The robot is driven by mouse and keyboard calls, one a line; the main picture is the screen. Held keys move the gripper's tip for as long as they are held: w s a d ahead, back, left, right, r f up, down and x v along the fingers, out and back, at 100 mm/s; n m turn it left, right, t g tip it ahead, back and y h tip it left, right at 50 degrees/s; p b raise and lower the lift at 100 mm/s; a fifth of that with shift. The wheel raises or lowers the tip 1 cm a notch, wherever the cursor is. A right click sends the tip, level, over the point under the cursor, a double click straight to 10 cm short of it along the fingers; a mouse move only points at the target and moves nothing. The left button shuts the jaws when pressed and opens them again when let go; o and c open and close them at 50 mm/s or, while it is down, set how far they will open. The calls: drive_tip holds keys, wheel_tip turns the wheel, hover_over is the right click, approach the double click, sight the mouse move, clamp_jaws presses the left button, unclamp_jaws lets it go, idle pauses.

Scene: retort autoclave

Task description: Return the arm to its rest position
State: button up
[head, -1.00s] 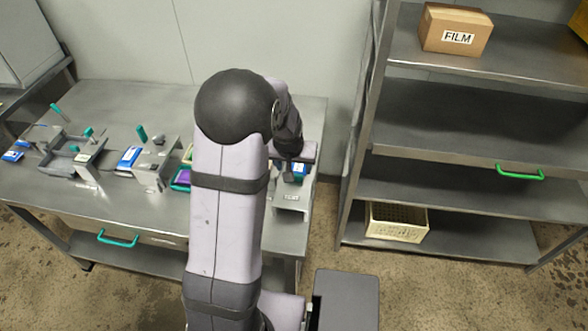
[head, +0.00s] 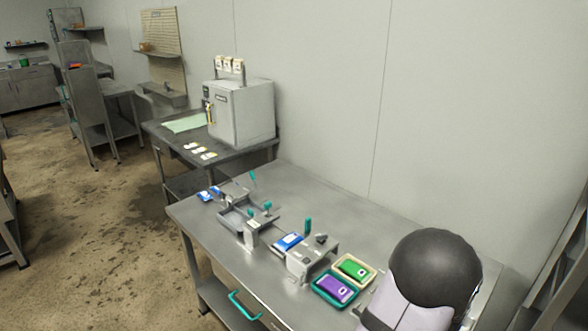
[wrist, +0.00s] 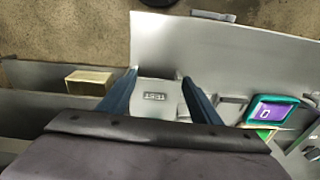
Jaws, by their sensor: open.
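My gripper (wrist: 160,95) shows in the wrist view with its two dark blue fingers spread apart and nothing between them. Beyond the fingers is a grey fixture marked TEST (wrist: 155,97) on the steel table (wrist: 230,55). In the head view only my arm's dark round joint and a pale link show at the lower right; the gripper is outside that view. A teal tray (head: 352,294) holding a purple pouch (head: 336,288) and a cream tray (head: 372,279) holding a green pouch (head: 352,267) lie on the table left of my arm.
Grey fixtures with teal handles (head: 308,228) and blue packs (head: 288,241) stand along the table (head: 205,229). A grey boxy machine (head: 243,112) sits on a farther table. A shelf rack edge (head: 562,270) rises at the right. A cream basket (wrist: 90,81) shows in the wrist view.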

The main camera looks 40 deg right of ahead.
drive_tip(key=w+a+r+n, duration=0.2)
drive_tip(key=w+a+n, duration=0.4)
drive_tip(key=a, duration=0.6)
drive_tip(key=w+a+r+n, duration=0.3)
drive_tip(key=w+a+n, duration=0.3)
drive_tip(key=w+a, duration=0.3)
drive_tip(key=w+a+r+n, duration=0.3)
drive_tip(key=w+a+n, duration=0.3)
drive_tip(key=a, duration=1.1)
drive_tip(key=shift+w+a+y, duration=0.15)
drive_tip(key=shift+w+y, duration=0.25)
drive_tip(key=shift+w, duration=0.65)
